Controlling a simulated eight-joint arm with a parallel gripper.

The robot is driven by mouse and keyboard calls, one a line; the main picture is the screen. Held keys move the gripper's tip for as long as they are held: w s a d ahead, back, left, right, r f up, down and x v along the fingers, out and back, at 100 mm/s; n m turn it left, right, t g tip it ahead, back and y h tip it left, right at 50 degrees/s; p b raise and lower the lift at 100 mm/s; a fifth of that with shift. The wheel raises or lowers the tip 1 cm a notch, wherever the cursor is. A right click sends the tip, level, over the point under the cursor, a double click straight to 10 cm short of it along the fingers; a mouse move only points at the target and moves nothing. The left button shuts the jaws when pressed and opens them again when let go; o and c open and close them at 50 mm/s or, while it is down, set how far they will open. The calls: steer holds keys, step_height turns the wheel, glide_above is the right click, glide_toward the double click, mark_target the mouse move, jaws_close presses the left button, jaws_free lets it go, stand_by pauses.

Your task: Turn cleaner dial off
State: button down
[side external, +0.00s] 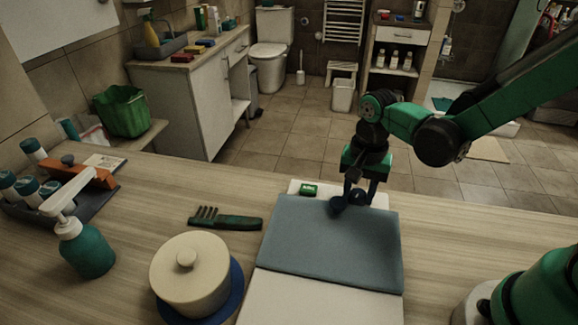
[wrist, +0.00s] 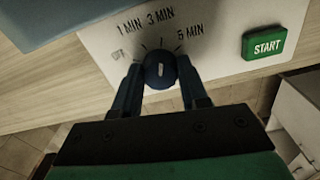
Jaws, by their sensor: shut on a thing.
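The cleaner has a white control panel (wrist: 215,45) and a blue-grey lid (side external: 335,240). Its round dark blue dial (wrist: 160,72) sits on the panel, with the labels OFF, 1 MIN, 3 MIN and 5 MIN around it. A short pale mark on the dial stands nearly upright in the wrist view, roughly towards 3 MIN. My gripper (wrist: 160,78) is shut on the dial, one finger on each side. In the side view my gripper (side external: 358,194) is at the far edge of the cleaner and partly hides the dial.
A green START button (wrist: 263,43) is right of the dial in the wrist view. On the counter are a green comb (side external: 225,219), a lidded cream pot (side external: 190,275), a teal pump bottle (side external: 86,250) and a tray of bottles (side external: 85,205).

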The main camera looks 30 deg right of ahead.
steer(key=shift+n, duration=0.3)
steer(key=n, duration=0.3)
steer(key=shift+n, duration=0.3)
steer(key=n, duration=0.3)
steer(key=shift+n, duration=0.4)
steer(key=n, duration=0.4)
steer(key=shift+d, duration=0.1)
steer(key=shift+n, duration=2.1)
steer(key=shift+c, duration=2.3)
jaws_free()
steer(key=shift+r, duration=0.1)
